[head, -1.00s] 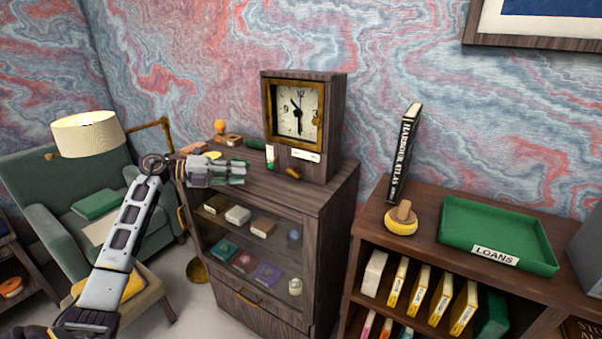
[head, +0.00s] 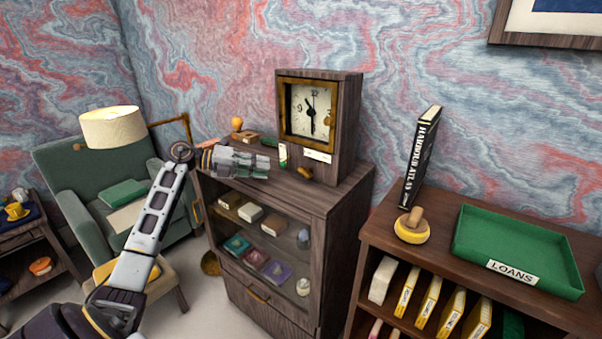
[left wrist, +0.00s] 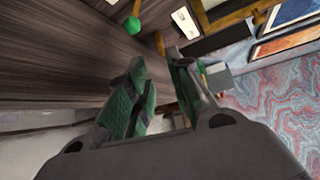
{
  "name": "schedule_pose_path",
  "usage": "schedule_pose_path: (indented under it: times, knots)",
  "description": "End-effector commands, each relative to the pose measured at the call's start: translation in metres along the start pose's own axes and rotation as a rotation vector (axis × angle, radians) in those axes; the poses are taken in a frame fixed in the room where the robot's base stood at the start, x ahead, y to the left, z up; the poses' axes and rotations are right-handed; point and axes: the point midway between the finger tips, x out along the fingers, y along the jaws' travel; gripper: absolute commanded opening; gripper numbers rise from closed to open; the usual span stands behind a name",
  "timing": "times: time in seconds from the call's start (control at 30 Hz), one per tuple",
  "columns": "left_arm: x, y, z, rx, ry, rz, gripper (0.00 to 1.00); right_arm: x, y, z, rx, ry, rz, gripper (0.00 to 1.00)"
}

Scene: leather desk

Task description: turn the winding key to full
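The clock (head: 318,125), a dark wooden case with a brass-framed white dial, stands upright on the cabinet. A small brass-coloured piece (head: 305,172) lies at the clock's front foot; it may be the winding key, but I cannot tell for sure. My left gripper (head: 268,168) is left of the clock, above the cabinet top, pointing right, apart from the brass piece. In the left wrist view the green-padded fingers (left wrist: 160,82) are spread and hold nothing. A green round knob (left wrist: 133,25) shows beyond them. My right gripper is not in view.
The cabinet (head: 340,200) has a card and a label by the clock, and a stamp (head: 238,124) behind my gripper. An armchair (head: 75,175) is at left.

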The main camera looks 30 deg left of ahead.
Motion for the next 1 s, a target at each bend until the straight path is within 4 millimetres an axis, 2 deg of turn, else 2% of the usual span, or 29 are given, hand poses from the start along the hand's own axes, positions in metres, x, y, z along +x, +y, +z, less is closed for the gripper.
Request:
schedule_pose_path:
  times: [0.53,0.83,1.0]
  knots:
    - [0.065,-0.002,0.0,0.0,0.0,-0.004,0.21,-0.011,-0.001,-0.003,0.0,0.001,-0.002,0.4]
    - [0.104,-0.003,0.0,0.0,0.001,-0.004,0.21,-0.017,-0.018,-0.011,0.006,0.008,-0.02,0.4]
    - [0.12,-0.002,0.0,-0.001,0.0,-0.003,0.21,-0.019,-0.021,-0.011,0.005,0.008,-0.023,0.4]
